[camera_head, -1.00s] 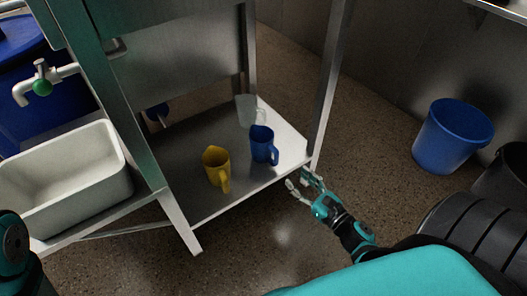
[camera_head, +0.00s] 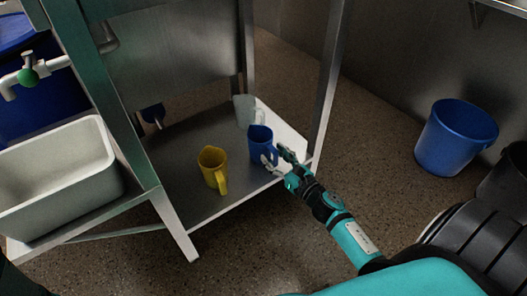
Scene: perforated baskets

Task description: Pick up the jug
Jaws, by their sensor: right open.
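A blue jug (camera_head: 260,141) stands upright on the low steel shelf (camera_head: 196,208) under the metal frame. A yellow jug (camera_head: 211,161) stands to its left and nearer the shelf's front edge. A pale jug (camera_head: 244,110) stands behind the blue one. The pictures do not show which jug the task names. My right gripper (camera_head: 274,161) is open at the right side of the blue jug, its fingers by the handle. I cannot tell whether they touch it. My left gripper is out of view.
A steel leg (camera_head: 327,90) of the frame rises close to the right of my right gripper. A white basin (camera_head: 60,168) stands at the left below a tap with a green knob (camera_head: 28,77). A blue bucket (camera_head: 455,137) stands on the floor at the right. The floor between is clear.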

